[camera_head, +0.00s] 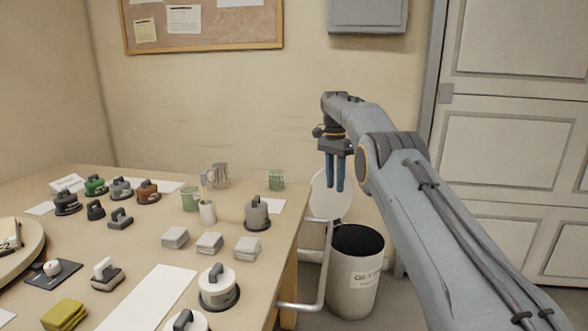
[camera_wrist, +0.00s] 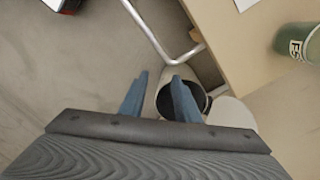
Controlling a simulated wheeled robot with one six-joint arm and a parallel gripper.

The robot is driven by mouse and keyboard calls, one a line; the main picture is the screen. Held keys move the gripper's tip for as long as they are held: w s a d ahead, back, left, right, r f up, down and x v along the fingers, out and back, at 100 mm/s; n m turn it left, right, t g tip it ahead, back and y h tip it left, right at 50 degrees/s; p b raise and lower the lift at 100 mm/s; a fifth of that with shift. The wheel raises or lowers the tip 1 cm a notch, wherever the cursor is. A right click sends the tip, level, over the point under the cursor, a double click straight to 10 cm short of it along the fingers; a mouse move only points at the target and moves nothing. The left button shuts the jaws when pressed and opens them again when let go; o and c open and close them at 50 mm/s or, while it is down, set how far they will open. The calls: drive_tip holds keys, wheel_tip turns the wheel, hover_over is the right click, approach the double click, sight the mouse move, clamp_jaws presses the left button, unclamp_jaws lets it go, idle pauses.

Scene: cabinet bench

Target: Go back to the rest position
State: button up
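My gripper (camera_head: 336,172) hangs from my raised arm, fingers pointing down, past the right end of the bench. Its two blue fingers show a gap between them, with nothing held. In the wrist view my gripper (camera_wrist: 158,90) has its fingers apart, and the floor and a bin show between and beyond them. The bench (camera_head: 150,250) stands to the left, clear of the gripper.
A white bin (camera_head: 353,285) with a dark opening stands on the floor below the gripper. A metal rail (camera_head: 327,265) juts from the bench end. A door (camera_head: 515,140) is at right.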

drive_tip(key=s+a+r+n, duration=0.3)
drive_tip(key=s+r+n, duration=0.1)
drive_tip(key=s, duration=0.6)
drive_tip(key=s+a+r+n, duration=0.3)
drive_tip(key=s+r, duration=0.1)
drive_tip(key=s, duration=0.6)
drive_tip(key=s+d+f+n+y, duration=0.1)
drive_tip(key=s+d+f+n, duration=0.2)
drive_tip(key=s, duration=1.4)
drive_tip(key=s+f+n, duration=0.3)
drive_tip(key=s+f, duration=0.2)
drive_tip(key=s, duration=1.1)
drive_tip(key=a+f+n+b, duration=0.2)
drive_tip(key=a+f+b, duration=0.25)
drive_tip(key=f, duration=0.25)
drive_tip(key=a+f+n+b, duration=0.2)
drive_tip(key=a+f+b, duration=0.1)
drive_tip(key=f+b, duration=0.35)
drive_tip(key=d+r+m+p, duration=0.3)
drive_tip(key=d+r+p, duration=0.5)
drive_tip(key=p, duration=0.5)
drive_tip(key=s+d+r+m+p, duration=0.1)
drive_tip(key=d+r+m+p, duration=0.1)
drive_tip(key=d+r+p, duration=0.6)
wheel_tip(320, 180, up, 5)
drive_tip(key=p, duration=0.5)
drive_tip(key=shift+f+m+t, duration=0.15)
drive_tip(key=shift+m+t, duration=0.25)
